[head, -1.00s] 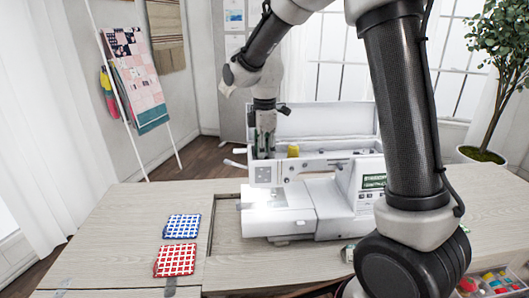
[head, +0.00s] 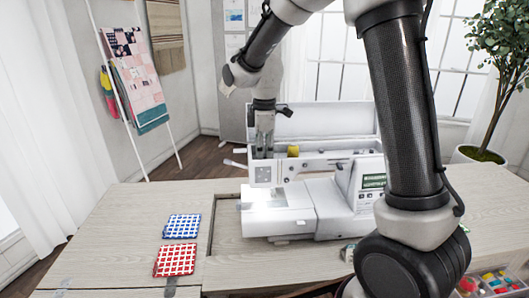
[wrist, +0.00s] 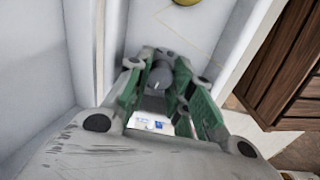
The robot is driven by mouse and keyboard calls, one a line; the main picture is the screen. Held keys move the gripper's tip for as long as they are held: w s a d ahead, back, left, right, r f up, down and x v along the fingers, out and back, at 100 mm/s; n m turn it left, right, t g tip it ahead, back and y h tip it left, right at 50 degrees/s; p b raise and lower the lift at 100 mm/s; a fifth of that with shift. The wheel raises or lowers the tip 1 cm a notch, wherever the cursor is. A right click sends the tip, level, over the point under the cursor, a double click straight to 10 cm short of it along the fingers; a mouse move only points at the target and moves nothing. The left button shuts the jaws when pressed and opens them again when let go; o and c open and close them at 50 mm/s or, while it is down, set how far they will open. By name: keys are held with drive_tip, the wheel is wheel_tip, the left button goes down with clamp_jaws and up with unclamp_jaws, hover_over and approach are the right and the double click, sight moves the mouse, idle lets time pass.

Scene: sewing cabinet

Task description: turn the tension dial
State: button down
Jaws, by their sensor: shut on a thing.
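The white sewing machine (head: 322,208) stands on the wooden cabinet top with its lid raised behind. My gripper (head: 263,154) points down into the open top at the machine's left end. In the wrist view, my gripper's green-sided fingers (wrist: 160,88) are closed around a small grey round part, which I take for the tension dial (wrist: 161,72). The fingers hide its sides, and no marks on it can be read. In the head view the dial is hidden behind the machine's front and my fingers.
A yellow thread spool (head: 293,151) stands just right of my gripper; the raised lid (head: 325,121) is close behind. A blue checked pad (head: 182,227) and a red checked pad (head: 175,260) lie on the cabinet top (head: 120,225) at left. A tray of coloured items is at lower right.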

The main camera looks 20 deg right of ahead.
drive_tip(key=m, duration=0.5)
drive_tip(key=shift+m, duration=0.3)
idle(0.5)
drive_tip(key=c, duration=1.5)
unclamp_jaws()
